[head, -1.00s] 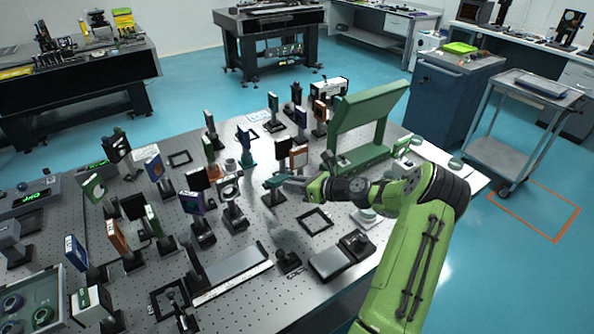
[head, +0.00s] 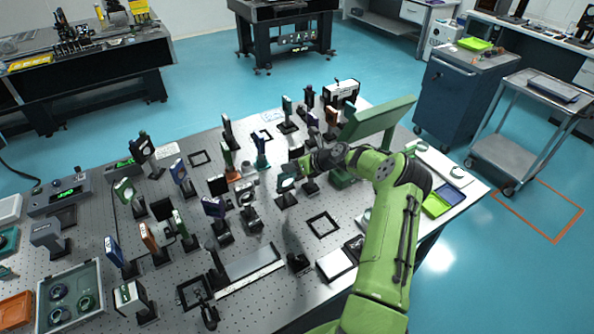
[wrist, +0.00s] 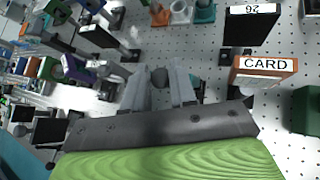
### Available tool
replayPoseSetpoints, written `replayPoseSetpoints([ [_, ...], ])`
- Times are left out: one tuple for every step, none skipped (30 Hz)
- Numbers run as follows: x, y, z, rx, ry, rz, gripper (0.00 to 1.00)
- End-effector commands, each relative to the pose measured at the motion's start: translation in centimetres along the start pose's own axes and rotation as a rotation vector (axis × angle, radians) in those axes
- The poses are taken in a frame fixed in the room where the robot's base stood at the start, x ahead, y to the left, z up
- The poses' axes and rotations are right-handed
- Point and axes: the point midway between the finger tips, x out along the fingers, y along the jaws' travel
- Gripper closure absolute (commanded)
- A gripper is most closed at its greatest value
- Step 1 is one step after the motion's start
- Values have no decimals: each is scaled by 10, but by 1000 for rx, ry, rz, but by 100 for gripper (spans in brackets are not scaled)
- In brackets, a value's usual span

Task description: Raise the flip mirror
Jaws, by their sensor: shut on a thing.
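My gripper (head: 291,176) is at a small post-mounted optic (head: 287,184) near the middle of the optical table. In the wrist view my gripper (wrist: 158,88) has its two grey fingers close on either side of a small dark round knob (wrist: 159,77), and it is shut on it. The knob looks like part of the flip mirror, but the fingers hide most of the mount. Whether the mirror plate is raised or lowered cannot be told.
An orange block marked CARD (wrist: 264,68) and a dark block marked 26 (wrist: 250,24) stand close to the right of my fingers. Several post-mounted optics crowd the left. A large green stand (head: 375,122) is beside my forearm. A black square frame (head: 322,225) lies in front.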

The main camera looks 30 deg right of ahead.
Motion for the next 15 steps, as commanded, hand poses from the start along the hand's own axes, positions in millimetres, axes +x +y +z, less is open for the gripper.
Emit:
replayPoseSetpoints([
  [4, -1, 11, -9, -20, -1, 100],
  [6, -1, 12, -9, -20, 0, 100],
  [8, -2, 15, -10, -20, 0, 100],
  [9, -3, 16, -10, -20, -1, 100],
  [11, -4, 18, -10, -21, -2, 100],
  [13, -4, 20, -10, -21, -1, 100],
  [14, -5, 21, -10, -21, -1, 100],
  [16, -6, 22, -10, -21, -2, 100],
  [17, -6, 23, -10, -21, -2, 100],
  [18, -7, 24, -11, -22, -2, 100],
  [19, -7, 25, -11, -21, -1, 100],
  [20, -8, 26, -11, -22, -1, 100],
  [21, -8, 26, -11, -22, -3, 100],
  [22, -9, 27, -11, -22, -4, 100],
  [22, -9, 28, -10, -22, -4, 100],
])
